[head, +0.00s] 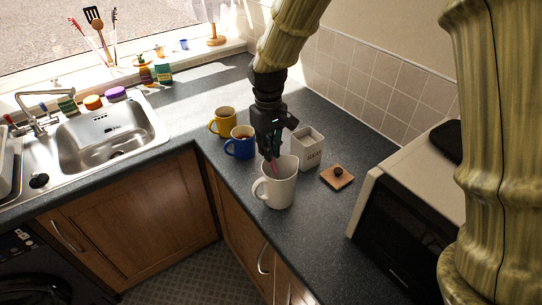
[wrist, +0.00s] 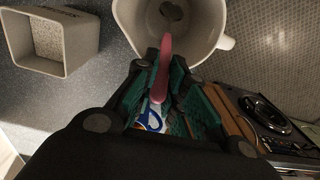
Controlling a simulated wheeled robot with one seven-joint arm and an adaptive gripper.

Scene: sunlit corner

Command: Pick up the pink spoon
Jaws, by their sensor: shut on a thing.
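The pink spoon (wrist: 163,62) is between the green-padded fingers of my gripper (wrist: 160,80) in the wrist view. Its pink length reaches over the opening of the white mug (wrist: 125,18), and its lower end is hard to make out. In the head view my gripper (head: 273,150) is just above the white mug (head: 280,192), pointing down, with a bit of the pink spoon (head: 274,168) showing at the mug's rim. My gripper is shut on the spoon.
A blue mug (head: 240,143) and a yellow mug (head: 223,122) stand left of the gripper. An open white canister (head: 309,152) stands close on the right, beside a wooden lid (head: 337,177). A microwave (head: 400,220) is farther right; a sink (head: 105,135) is at left.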

